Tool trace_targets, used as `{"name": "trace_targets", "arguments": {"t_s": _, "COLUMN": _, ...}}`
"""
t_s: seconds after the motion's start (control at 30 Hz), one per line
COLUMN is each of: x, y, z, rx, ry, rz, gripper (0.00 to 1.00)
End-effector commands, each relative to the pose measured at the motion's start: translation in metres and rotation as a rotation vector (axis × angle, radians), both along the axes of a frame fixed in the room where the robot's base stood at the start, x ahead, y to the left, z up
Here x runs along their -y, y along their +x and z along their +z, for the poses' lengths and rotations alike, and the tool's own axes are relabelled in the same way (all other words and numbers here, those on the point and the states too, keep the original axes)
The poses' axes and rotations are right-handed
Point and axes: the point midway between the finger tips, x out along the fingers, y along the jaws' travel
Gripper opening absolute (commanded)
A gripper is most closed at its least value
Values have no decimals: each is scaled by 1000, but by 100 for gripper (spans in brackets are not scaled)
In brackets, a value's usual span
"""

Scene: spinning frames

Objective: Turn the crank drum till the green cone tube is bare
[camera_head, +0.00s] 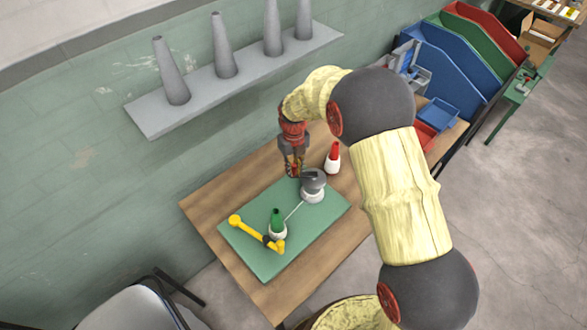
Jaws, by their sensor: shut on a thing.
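The green cone tube (277,215) stands on a green board, with white yarn (277,231) around its lower part and green showing above. A pale thread (294,211) runs from it to the crank drum (314,181), which has a dark grey top and white around its lower part. My gripper (294,174) points down at the drum's upper left edge. It is shut on what seems to be the crank handle, mostly hidden by the fingers.
A yellow bar (250,230) with a round end lies beside the green cone on the green board (253,258). A red-topped white cone (333,158) stands behind the drum on the wooden table (202,203). A shelf (240,82) with several grey cones hangs on the wall.

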Motion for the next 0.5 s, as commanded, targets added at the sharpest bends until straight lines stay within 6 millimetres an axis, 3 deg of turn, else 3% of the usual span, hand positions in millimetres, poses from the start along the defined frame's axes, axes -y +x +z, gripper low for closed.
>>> {"name": "trace_targets", "arguments": {"t_s": 0.07, "x": 0, "y": 1, "z": 1, "rx": 2, "ry": 1, "rz": 0, "gripper": 0}}
{"name": "trace_targets", "arguments": {"t_s": 0.1, "x": 0, "y": 1, "z": 1, "rx": 2, "ry": 1, "rz": 1, "gripper": 16}}
{"name": "trace_targets", "arguments": {"t_s": 0.43, "x": 0, "y": 0, "z": 0, "rx": 1, "ry": 0, "rz": 1, "gripper": 34}}
{"name": "trace_targets", "arguments": {"t_s": 0.5, "x": 0, "y": 0, "z": 0, "rx": 0, "ry": 0, "rz": 1, "gripper": 34}}
